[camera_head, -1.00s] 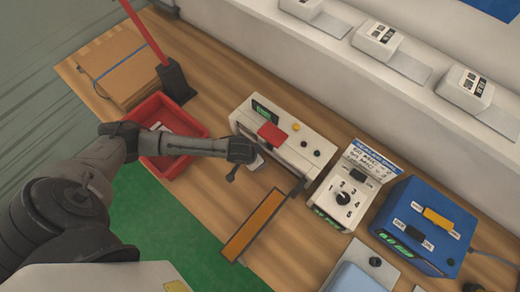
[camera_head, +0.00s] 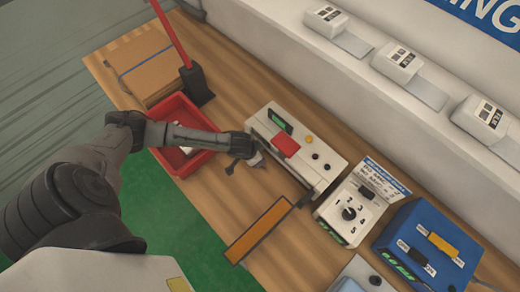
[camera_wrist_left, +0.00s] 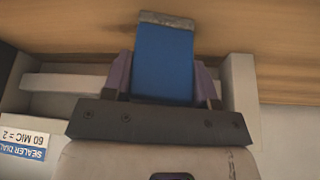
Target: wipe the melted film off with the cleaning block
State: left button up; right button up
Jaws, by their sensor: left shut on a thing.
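My left gripper (camera_head: 247,160) is low over the wooden bench, right at the near left side of the white sealer (camera_head: 310,155). In the left wrist view, its purple fingers (camera_wrist_left: 163,78) are shut on the blue cleaning block (camera_wrist_left: 165,58), which has a worn grey strip at its far end. The sealer's pale body and bar (camera_wrist_left: 65,83) lie behind the block; I cannot tell whether they touch. The sealer has a red part on top. I cannot make out the melted film. My right gripper is out of view.
A red tray (camera_head: 163,157) with pale items lies left of the sealer, by a cardboard stack (camera_head: 140,65) and a red post. An orange-topped strip (camera_head: 258,230) lies in front. A dial box (camera_head: 347,212) and a blue unit (camera_head: 428,245) stand right.

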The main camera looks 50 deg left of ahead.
pick_arm(q)
jog(key=shift+a, duration=0.35)
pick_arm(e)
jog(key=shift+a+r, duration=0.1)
pick_arm(q)
jog(key=shift+s+a+p, duration=0.15)
jog(key=shift+a+p, duration=0.15)
jog(key=shift+a, duration=0.6)
jog(key=shift+s+a+p, duration=0.1)
jog(key=shift+a+p, duration=0.2)
jog(key=shift+a, duration=0.6)
jog(key=shift+p, duration=0.35)
jog(key=shift+w+d+p, duration=0.15)
jog(key=shift+d+p, duration=0.75)
jog(key=shift+d, duration=0.7)
jog(key=shift+w+d+r+p, duration=0.1)
jog(key=shift+d+p, duration=0.75)
jog(key=shift+d, duration=0.8)
jog(key=shift+w+d+p, duration=0.2)
jog(key=shift+d+p, duration=0.6)
jog(key=shift+d, duration=1.35)
jog(key=shift+d+f, duration=0.2)
jog(key=shift+d, duration=0.3)
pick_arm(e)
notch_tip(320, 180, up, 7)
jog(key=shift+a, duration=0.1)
